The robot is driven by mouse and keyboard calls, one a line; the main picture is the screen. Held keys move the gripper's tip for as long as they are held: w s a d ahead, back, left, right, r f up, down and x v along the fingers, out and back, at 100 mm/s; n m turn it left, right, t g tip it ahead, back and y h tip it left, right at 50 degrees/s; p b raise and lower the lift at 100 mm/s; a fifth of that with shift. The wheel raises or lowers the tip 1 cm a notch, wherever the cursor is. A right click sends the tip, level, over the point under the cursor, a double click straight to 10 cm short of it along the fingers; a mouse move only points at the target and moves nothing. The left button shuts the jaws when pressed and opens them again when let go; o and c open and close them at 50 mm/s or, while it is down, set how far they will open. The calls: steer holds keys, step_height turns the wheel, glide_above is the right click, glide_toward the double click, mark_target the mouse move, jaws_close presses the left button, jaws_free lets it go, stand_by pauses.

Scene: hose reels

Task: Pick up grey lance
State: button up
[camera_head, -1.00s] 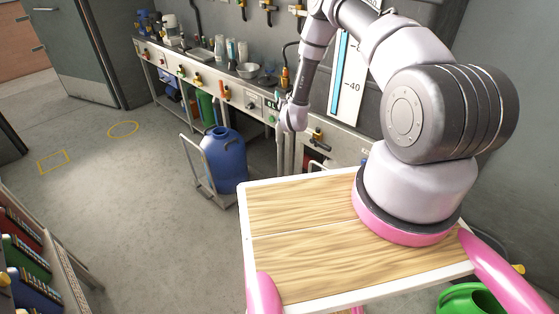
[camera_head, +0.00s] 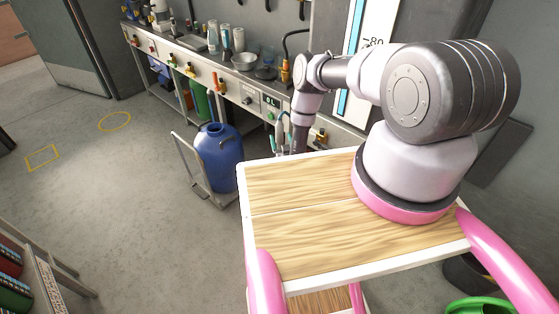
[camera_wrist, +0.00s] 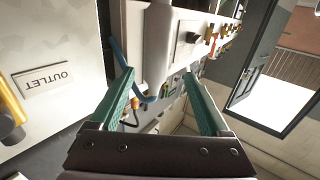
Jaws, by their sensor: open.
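I cannot make out the grey lance for certain in either view. My gripper (camera_wrist: 160,80) is open in the wrist view, its two teal fingers spread wide with nothing held between them. In the head view my gripper (camera_head: 282,130) is small and partly hidden, beside the front of the long bench and behind the wooden top. Beyond the fingers, the wrist view shows a blue hose (camera_wrist: 116,52) curving past a pale upright block (camera_wrist: 158,45).
The long grey bench (camera_head: 195,68) holds bottles and a bowl (camera_head: 244,61). A blue drum (camera_head: 218,156) stands on a trolley left of my gripper. A panel marked OUTLET (camera_wrist: 47,82) is at left in the wrist view. Open floor lies left of the drum.

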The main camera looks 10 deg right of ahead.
mark_target(280, 133)
steer(key=shift+w+d, duration=0.15)
steer(key=shift+w, duration=1.45)
steer(key=shift+w+d, duration=0.15)
steer(key=shift+w, duration=1.4)
jaws_close()
